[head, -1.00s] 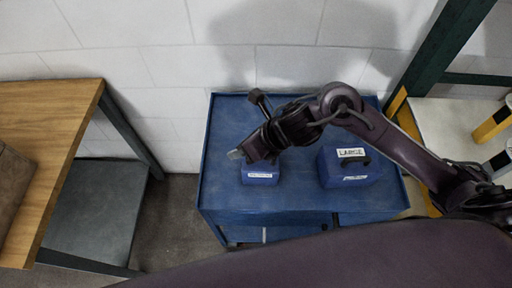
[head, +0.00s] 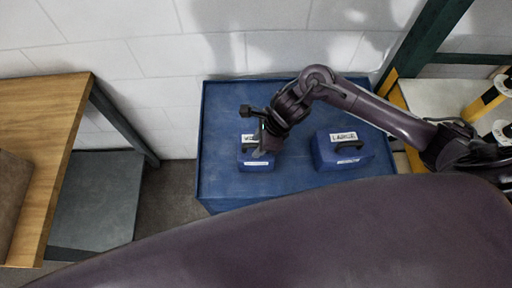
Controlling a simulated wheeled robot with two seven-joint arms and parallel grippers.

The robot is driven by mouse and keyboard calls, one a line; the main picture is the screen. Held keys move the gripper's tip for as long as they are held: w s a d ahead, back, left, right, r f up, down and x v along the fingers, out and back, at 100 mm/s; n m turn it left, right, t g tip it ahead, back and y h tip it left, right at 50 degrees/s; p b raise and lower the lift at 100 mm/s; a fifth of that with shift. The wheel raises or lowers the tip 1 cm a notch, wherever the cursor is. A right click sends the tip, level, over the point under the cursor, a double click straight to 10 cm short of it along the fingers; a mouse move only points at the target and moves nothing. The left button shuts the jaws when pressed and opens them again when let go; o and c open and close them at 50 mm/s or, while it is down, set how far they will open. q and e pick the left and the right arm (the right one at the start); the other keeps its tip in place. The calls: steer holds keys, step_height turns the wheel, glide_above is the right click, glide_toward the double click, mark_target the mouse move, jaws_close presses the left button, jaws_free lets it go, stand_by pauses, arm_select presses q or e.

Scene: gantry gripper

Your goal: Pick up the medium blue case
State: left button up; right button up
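A small blue case (head: 249,163) stands on the blue cabinet top, left of a bigger blue case. Its upper white label is partly covered by my gripper, so I cannot read the whole word. My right gripper (head: 262,150) reaches in from the right and hangs over this case's handle side, pointing down. The fingertips are small and overlap the case in the picture; I cannot tell whether they touch it or how far apart they are. The bigger case (head: 339,155) carries the label LARGE and a dark handle. My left gripper is not in view.
The blue cabinet (head: 222,120) has free top around both cases. A wooden table (head: 55,130) stands at the left with a brown object (head: 12,190) on it. A white block wall (head: 120,60) is behind. Yellow-and-black items (head: 488,100) stand at the far right.

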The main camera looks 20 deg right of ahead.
jaws_close()
steer(key=shift+w, duration=0.1)
stand_by(1.3)
